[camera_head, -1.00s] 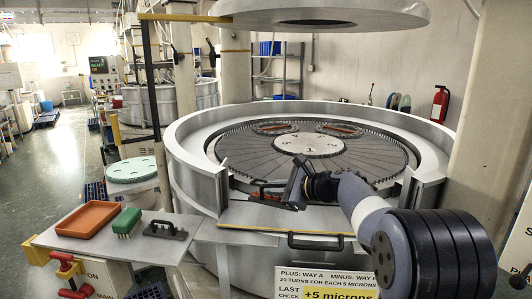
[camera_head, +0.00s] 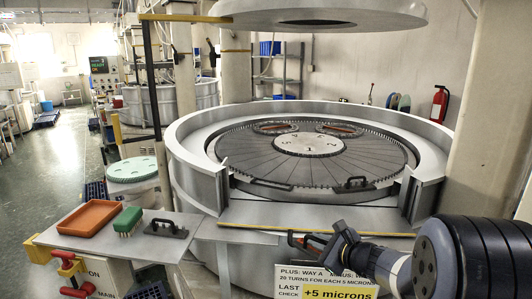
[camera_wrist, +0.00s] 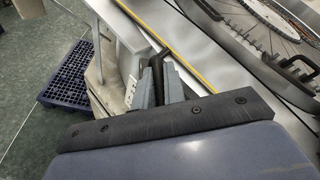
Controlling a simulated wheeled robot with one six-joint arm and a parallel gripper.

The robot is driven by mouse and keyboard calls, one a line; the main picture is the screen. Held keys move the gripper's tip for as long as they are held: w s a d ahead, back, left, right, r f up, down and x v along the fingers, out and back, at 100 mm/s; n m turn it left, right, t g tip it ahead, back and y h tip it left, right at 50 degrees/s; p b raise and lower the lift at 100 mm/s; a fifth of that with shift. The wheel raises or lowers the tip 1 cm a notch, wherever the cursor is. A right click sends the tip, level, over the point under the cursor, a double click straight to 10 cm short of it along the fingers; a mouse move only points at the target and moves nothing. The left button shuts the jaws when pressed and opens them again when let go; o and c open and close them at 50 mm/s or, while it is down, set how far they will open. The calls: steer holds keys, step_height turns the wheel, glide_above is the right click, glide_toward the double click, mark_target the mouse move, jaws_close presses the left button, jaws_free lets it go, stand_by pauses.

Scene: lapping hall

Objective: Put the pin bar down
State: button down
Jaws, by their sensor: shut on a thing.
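My gripper (camera_head: 318,243) is low at the machine's front, its jaws closed around a black handle (camera_head: 294,240) below the front ledge. The wrist view shows the black handle (camera_wrist: 157,68) between the fingers. A dark bar with a black handle (camera_head: 355,185) rests at the front right rim of the round plate; it also shows in the wrist view (camera_wrist: 300,66). Another dark flat piece with a handle (camera_head: 166,229) lies on the side table. I cannot tell for sure which is the pin bar. The fingers hide part of the gripped handle.
The side table (camera_head: 75,243) also carries an orange tray (camera_head: 89,217) and a green brush (camera_head: 127,222). The round lapping plate (camera_head: 250,155) lies inside a raised grey wall. A yellow strip (camera_head: 300,231) runs along the ledge. A blue pallet (camera_wrist: 68,75) is on the floor.

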steer(key=s+d+f+m+t+h, duration=0.25)
steer(key=s+d+f, duration=0.25)
steer(key=d+f, duration=0.35)
steer(key=a, duration=0.7)
steer(key=shift+f+g+h, duration=0.25)
steer(key=shift+g+h, duration=0.2)
